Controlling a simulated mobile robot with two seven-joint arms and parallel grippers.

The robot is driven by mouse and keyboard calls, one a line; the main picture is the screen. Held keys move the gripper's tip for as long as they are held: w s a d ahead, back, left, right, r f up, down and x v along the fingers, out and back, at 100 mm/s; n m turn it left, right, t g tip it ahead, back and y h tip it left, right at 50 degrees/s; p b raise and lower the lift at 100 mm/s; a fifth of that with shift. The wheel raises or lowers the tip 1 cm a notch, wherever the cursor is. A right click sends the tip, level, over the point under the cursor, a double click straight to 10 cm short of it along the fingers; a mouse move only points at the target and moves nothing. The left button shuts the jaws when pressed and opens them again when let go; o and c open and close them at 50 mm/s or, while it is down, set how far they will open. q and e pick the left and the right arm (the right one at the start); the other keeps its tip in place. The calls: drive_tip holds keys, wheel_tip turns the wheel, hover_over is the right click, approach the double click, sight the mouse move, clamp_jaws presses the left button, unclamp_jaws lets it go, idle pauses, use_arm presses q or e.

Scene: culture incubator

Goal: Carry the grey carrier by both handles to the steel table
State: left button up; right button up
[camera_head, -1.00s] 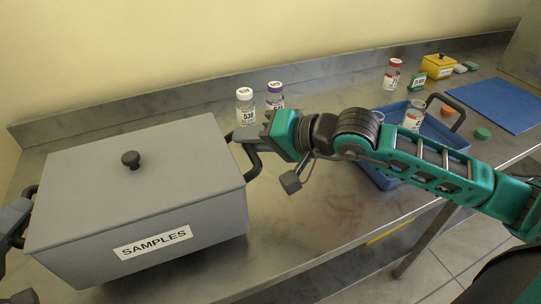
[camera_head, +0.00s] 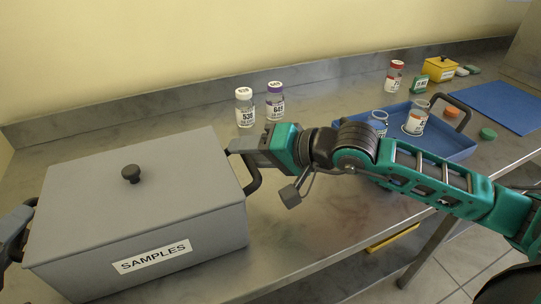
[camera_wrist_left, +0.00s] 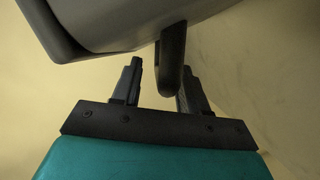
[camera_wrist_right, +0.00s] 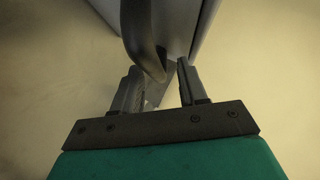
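The grey carrier (camera_head: 90,215), with a SAMPLES label and a dark lid knob, is level at the left of the steel table (camera_head: 300,235). It appears to rest on it, though its lower front is partly cut off. My right gripper (camera_head: 238,148) is at the right handle (camera_head: 256,178). In the right wrist view its fingers (camera_wrist_right: 158,80) stand apart around the dark handle (camera_wrist_right: 142,30). My left gripper (camera_head: 22,225) is at the left handle, at the picture edge. In the left wrist view its fingers (camera_wrist_left: 160,85) stand apart with the handle (camera_wrist_left: 170,60) between them.
Two labelled jars, one white-capped (camera_head: 244,108) and one purple-capped (camera_head: 275,102), stand behind the carrier. A blue tray (camera_head: 455,148) with jars lies behind my right arm. A red-capped jar (camera_head: 395,78), yellow box (camera_head: 439,69) and blue mat (camera_head: 495,105) are farther right.

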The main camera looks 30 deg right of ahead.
drive_tip(key=shift+d, duration=0.1)
use_arm(q)
drive_tip(key=shift+s+a, duration=0.3)
drive_tip(key=shift+s, duration=0.15)
drive_tip(key=v, duration=0.6)
drive_tip(key=shift+s+r, duration=0.2)
use_arm(e)
drive_tip(key=v, duration=1.2)
idle(0.7)
